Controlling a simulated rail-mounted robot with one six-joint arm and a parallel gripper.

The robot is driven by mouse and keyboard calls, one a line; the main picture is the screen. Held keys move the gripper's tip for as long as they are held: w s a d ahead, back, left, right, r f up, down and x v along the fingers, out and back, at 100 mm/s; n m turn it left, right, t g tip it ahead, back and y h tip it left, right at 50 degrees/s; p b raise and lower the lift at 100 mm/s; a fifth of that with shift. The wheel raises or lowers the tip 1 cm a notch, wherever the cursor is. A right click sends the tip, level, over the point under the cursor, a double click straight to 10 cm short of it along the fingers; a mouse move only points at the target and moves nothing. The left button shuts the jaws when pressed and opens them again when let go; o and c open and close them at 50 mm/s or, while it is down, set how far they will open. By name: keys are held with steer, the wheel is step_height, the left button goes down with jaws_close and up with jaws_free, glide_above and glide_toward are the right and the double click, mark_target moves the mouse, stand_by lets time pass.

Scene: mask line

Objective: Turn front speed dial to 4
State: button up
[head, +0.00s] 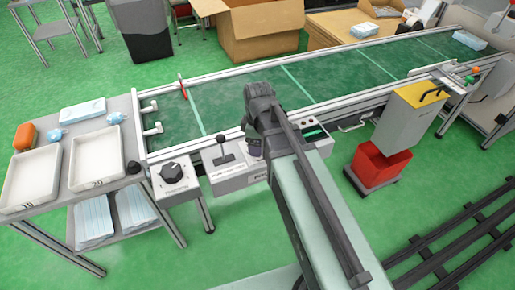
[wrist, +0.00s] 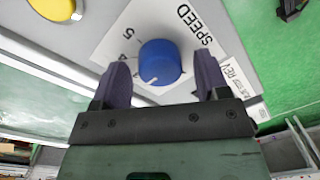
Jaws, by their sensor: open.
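The blue speed dial (wrist: 160,61) sits on a white plate (wrist: 135,22) marked SPEED in the wrist view. A 5 and, below it, what looks like a 4 show left of the dial. The dial's white pointer mark is at its lower left edge, below that 4; the digit it faces is hidden or unclear. My gripper (wrist: 163,80) is open, with one dark finger on each side of the dial; I cannot tell whether either touches it. In the head view my arm covers the dial, and my fingertips are mostly hidden there.
A white control box (head: 228,178) with a black lever stands left of my arm. A grey box with a black rotary knob (head: 174,173) is farther left. A yellow round part (wrist: 54,8) is near the wrist view's top left. The green conveyor belt (head: 340,80) lies behind the controls.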

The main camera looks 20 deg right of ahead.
steer(key=shift+r, duration=0.1)
steer(key=shift+c, duration=0.4)
steer(key=c, duration=0.8)
steer(key=shift+c, duration=0.2)
steer(key=shift+m, duration=0.3)
steer(key=m, duration=0.3)
steer(key=shift+m, duration=0.3)
steer(key=shift+d+m, duration=0.1)
steer(key=shift+m, duration=2.2)
